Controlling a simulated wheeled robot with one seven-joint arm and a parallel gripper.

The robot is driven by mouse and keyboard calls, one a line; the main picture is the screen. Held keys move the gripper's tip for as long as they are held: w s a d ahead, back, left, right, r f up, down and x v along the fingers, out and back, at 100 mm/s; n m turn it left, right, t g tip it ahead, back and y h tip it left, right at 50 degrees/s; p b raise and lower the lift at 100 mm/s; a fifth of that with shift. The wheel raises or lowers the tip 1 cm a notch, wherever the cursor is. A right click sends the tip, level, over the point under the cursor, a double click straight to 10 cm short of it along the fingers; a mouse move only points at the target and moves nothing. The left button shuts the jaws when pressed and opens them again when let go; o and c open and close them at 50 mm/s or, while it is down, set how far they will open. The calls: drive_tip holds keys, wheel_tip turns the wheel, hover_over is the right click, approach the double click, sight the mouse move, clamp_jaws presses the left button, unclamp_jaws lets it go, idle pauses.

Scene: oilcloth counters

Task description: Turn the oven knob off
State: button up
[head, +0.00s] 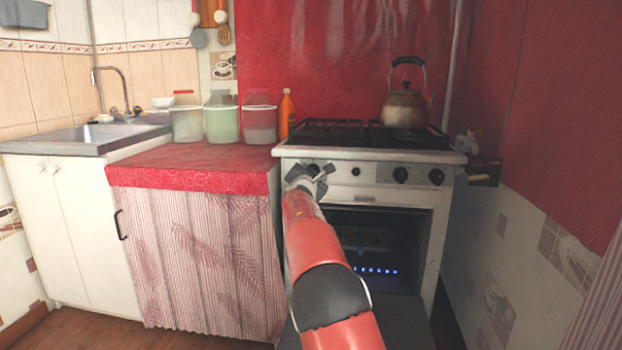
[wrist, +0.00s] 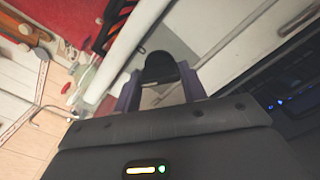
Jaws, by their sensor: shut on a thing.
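The white oven (head: 367,171) stands at the right end of the counter, with a row of blue flames (head: 375,270) showing in its dark cavity. My gripper (head: 321,173) is at the left end of the oven's front panel. In the wrist view a round black knob (wrist: 160,67) sits between the two fingers of my gripper (wrist: 158,76), and they are shut on it. The fingers hide part of this knob in the head view. Two more black knobs, one (head: 400,175) beside the other (head: 436,177), are at the panel's right end. The knob's turn angle is unclear.
A kettle (head: 404,106) stands on the hob's back right. An orange bottle (head: 286,114) and several canisters (head: 222,123) stand on the red counter (head: 160,160) to the left. A red and tiled wall (head: 540,195) closes the right side.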

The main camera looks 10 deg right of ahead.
drive_tip(key=shift+m+b, duration=3.05)
drive_tip(key=shift+m, duration=2.25)
drive_tip(key=o, duration=1)
drive_tip(key=shift+d, duration=0.1)
